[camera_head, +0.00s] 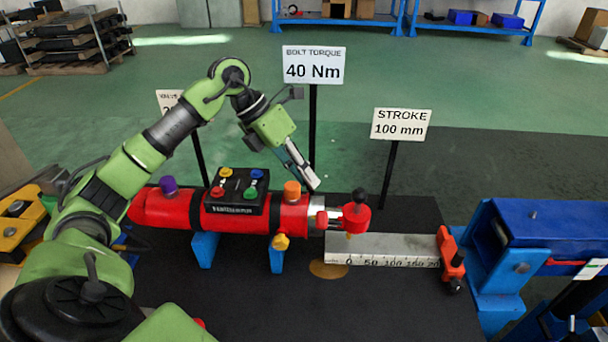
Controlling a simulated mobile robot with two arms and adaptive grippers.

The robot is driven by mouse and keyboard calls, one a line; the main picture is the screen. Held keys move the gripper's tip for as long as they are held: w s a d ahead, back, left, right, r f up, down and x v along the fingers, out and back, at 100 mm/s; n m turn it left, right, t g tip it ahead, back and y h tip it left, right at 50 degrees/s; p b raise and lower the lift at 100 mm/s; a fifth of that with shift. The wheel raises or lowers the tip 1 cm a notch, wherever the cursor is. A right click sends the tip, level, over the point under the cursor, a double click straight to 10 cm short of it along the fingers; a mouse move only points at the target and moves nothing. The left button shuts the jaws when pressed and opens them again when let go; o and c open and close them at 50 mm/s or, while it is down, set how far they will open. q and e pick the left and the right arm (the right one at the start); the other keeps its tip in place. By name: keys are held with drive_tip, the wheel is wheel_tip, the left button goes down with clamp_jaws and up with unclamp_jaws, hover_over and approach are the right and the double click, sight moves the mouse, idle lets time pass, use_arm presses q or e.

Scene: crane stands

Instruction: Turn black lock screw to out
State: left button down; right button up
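A black knob on a short stem (360,195) stands on the red end piece (356,217) at the rod end of the red cylinder (163,212). Another small black knob (454,286) sits low on the orange-red stop (448,252) at the right end of the scale. I cannot tell for certain which is the lock screw, or how far either is turned. My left gripper (315,184) points down above the cylinder's rod end, left of the upper black knob and apart from it. Its fingers look close together, with nothing seen between them. My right gripper is not in view.
Signs on posts, "BOLT TORQUE 40 Nm" (314,65) and "STROKE 100 mm" (401,124), stand behind the cylinder. A black box with coloured buttons (237,208), an orange cap (292,191) and a yellow knob (280,242) are nearby. A blue stand (550,225) is at right.

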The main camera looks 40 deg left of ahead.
use_arm(q)
drive_tip(key=n+p, duration=0.1)
drive_tip(key=n+y+p, duration=0.1)
drive_tip(key=shift+d+r+y+p, duration=0.15)
drive_tip(key=shift+r+y+p, duration=0.15)
drive_tip(key=shift+p, duration=0.1)
drive_tip(key=shift+d+n+y+p, duration=0.15)
drive_tip(key=shift+n+y+p, duration=0.55)
drive_tip(key=shift+n+p, duration=0.15)
drive_tip(key=shift+d+n+y+p, duration=0.15)
drive_tip(key=shift+n+y+p, duration=0.7)
drive_tip(key=shift+n, duration=0.2)
drive_tip(key=shift+w+d+f+n+g+y+p, duration=0.1)
drive_tip(key=shift+n+g+y+p, duration=0.25)
drive_tip(key=shift+n+y, duration=0.35)
drive_tip(key=shift+d+f+n+g+y+p, duration=0.1)
drive_tip(key=shift+n+g+y+p, duration=0.15)
drive_tip(key=shift+n+y+p, duration=0.4)
drive_tip(key=shift+n, duration=0.25)
drive_tip(key=c, duration=1.9)
unclamp_jaws()
